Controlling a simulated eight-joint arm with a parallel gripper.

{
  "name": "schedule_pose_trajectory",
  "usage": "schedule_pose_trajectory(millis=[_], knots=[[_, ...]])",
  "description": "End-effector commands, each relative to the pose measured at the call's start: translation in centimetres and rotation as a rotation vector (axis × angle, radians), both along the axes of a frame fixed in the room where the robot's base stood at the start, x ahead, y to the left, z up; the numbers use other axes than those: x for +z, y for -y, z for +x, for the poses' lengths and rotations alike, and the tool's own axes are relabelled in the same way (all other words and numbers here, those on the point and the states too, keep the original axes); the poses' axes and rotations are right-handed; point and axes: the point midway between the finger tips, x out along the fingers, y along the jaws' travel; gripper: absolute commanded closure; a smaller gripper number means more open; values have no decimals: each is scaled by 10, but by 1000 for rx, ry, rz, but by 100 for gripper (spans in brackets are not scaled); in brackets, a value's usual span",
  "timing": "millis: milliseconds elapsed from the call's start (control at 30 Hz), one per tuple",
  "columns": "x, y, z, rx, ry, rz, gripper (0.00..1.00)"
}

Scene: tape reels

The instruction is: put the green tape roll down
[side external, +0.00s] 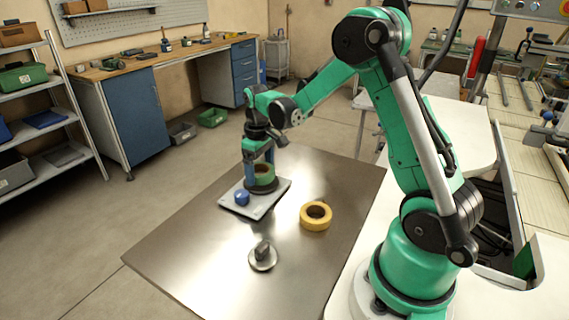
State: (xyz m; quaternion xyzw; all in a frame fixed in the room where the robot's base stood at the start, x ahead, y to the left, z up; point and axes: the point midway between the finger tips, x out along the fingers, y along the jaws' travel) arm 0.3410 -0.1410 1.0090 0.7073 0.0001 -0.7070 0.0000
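The green tape roll (265,172) is between the fingers of my gripper (258,166), over the back part of a light grey plate (263,207). My gripper points straight down, with one finger at the roll's left side and the other behind it. It looks shut on the roll. A dark round shape shows directly under the roll; I cannot tell whether it is a base or another roll, or whether the green roll touches it. A small blue piece (242,197) sits on the plate's left part, in front of my gripper.
A yellow tape roll (316,216) lies flat on the brown metal table (205,255), right of the plate. A grey metal piece with a round base and a knob (263,257) stands nearer the front. The table's left and front areas are clear.

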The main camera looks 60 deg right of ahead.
Motion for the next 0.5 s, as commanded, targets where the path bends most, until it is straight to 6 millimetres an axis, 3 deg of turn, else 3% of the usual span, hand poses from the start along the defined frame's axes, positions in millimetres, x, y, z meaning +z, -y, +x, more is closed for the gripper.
schedule_pose_trajectory(millis=[333,500], knots=[[3,0,0,0,0,0,0],[24,0,0,0,0,0,0]])
